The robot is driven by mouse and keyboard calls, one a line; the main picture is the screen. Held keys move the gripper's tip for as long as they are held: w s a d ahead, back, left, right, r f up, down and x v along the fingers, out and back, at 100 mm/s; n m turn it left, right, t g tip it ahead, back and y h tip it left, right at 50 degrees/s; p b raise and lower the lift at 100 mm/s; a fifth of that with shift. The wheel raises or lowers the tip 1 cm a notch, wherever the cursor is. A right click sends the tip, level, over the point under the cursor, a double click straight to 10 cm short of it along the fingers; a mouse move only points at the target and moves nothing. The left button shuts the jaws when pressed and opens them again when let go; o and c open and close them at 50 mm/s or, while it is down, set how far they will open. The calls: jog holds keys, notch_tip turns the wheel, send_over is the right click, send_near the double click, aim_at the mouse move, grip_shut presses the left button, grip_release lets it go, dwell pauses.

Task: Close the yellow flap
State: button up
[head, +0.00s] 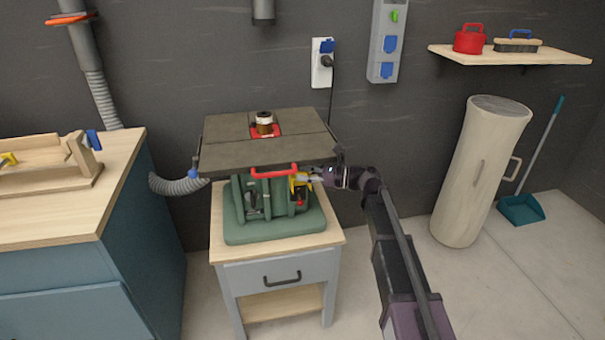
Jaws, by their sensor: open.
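The yellow flap (293,181) is a small yellow piece on the front right of the green machine base (275,222), under the dark table top (228,156). Its angle is too small to tell. My gripper (312,178) is open at the right side of the machine, with its fingers pointing left at the flap. The fingertips overlap the flap's right part in the picture; whether they touch it I cannot tell. A small red part (300,203) shows just below the flap.
The machine stands on a grey cabinet (248,279) with a drawer. A workbench (60,223) stands at left, a pale cylinder (478,165) at right.

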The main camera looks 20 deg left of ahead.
jog(key=shift+s+a, duration=0.1)
jog(key=shift+a, duration=0.35)
grip_shut()
jog(key=shift+s+a+f, duration=0.1)
jog(key=shift+s, duration=0.05)
